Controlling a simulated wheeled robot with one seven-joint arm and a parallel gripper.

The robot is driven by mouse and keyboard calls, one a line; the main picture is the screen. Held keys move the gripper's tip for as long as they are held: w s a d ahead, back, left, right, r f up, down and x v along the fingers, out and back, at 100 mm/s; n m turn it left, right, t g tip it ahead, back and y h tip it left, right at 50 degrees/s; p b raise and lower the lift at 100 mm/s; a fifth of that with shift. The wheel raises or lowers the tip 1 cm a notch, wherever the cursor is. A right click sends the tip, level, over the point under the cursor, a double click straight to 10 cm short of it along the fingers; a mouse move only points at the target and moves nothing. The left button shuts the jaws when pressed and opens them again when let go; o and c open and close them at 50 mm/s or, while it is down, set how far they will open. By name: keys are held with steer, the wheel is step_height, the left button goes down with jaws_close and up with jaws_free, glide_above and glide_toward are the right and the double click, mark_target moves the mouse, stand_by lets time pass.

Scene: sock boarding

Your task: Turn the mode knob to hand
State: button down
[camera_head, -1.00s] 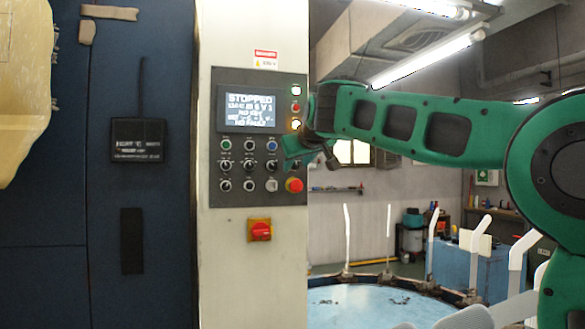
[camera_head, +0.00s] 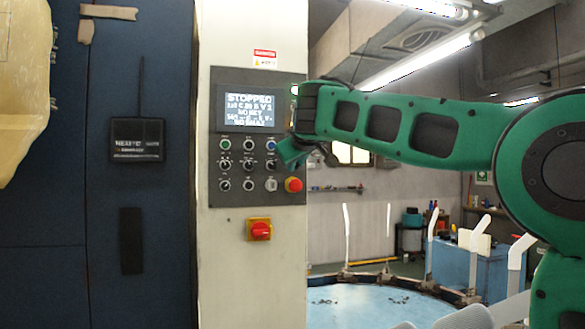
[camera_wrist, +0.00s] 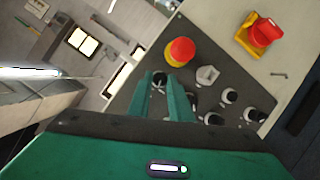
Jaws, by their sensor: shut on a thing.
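The grey control panel (camera_head: 214,197) carries several black knobs, coloured buttons and a lit screen reading STOPPED. My gripper (camera_head: 286,152) is at the panel's right side, above the red emergency button (camera_head: 293,185). In the wrist view my two green fingers (camera_wrist: 163,84) reach to the panel and are shut on a black knob (camera_wrist: 159,77), which I take for the mode knob. It lies beside the red button (camera_wrist: 180,51). The fingers and wrist hide this knob in the head view. Its label and pointer direction cannot be read.
Other black knobs (camera_head: 249,165) and a grey selector (camera_wrist: 207,75) sit close to my gripper. A red switch on a yellow plate (camera_head: 259,230) is below the panel. A round blue table with white upright forms (camera_head: 347,235) stands at the lower right.

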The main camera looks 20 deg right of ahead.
steer(key=n+h, duration=0.1)
steer(key=n, duration=0.2)
steer(key=n+h, duration=0.1)
steer(key=shift+a+f+n+t+h, duration=0.25)
steer(key=shift+a+n+t+h, duration=0.05)
steer(key=shift+a+t, duration=0.1)
stand_by(0.4)
steer(key=c, duration=1.6)
jaws_free()
steer(key=shift+d, duration=0.1)
steer(key=v, duration=1)
steer(key=shift+s, duration=0.3)
